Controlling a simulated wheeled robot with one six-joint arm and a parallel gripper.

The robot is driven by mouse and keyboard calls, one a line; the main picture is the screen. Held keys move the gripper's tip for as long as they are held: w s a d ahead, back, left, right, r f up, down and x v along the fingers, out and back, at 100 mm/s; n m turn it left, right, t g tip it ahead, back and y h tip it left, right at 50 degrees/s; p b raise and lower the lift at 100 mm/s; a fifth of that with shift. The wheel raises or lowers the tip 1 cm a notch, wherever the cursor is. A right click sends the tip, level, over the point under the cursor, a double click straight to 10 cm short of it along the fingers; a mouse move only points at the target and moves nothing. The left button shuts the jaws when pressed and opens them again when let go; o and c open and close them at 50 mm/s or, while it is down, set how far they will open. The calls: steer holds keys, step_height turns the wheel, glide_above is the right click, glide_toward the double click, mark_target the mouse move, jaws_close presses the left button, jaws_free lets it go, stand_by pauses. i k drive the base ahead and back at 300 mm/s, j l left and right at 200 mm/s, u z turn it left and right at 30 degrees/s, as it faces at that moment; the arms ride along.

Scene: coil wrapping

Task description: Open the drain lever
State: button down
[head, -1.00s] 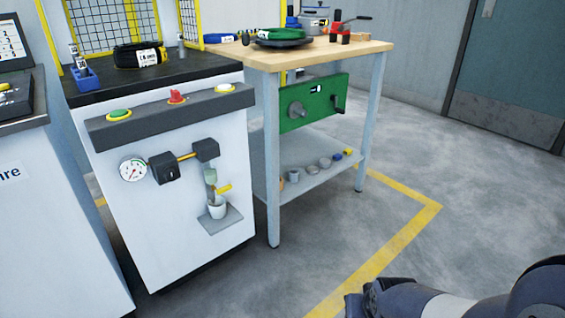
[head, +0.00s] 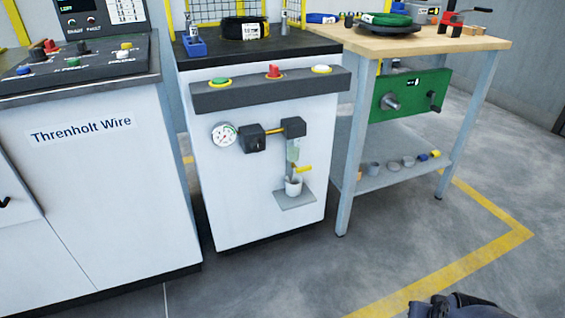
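The yellow drain lever (head: 304,169) sits under the clear bowl (head: 293,153) of the air unit on the front of the white cabinet (head: 235,190). It points to the right, roughly level. A small white cup (head: 293,186) stands below it on a grey shelf (head: 296,200). A round gauge (head: 224,135) and black blocks joined by a yellow pipe are above and left. Part of my dark arm (head: 450,305) shows at the bottom right edge, well away from the lever. Its fingertips cannot be made out.
A grey control panel with green, red and white buttons (head: 273,72) juts out above the lever. A wood-topped bench (head: 440,42) with a lower shelf stands at the right. A console cabinet (head: 100,190) stands at the left. The floor in front is clear, with yellow lines.

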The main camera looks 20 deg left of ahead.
mark_target(299, 170)
steer(key=i+j+u, duration=0.1)
steer(key=j, duration=0.3)
steer(key=i+j, duration=0.15)
steer(key=j, duration=0.25)
steer(key=i+j+u, duration=0.15)
steer(key=j, duration=0.2)
steer(key=i+j, duration=0.1)
steer(key=j, duration=0.3)
steer(key=u, duration=0.05)
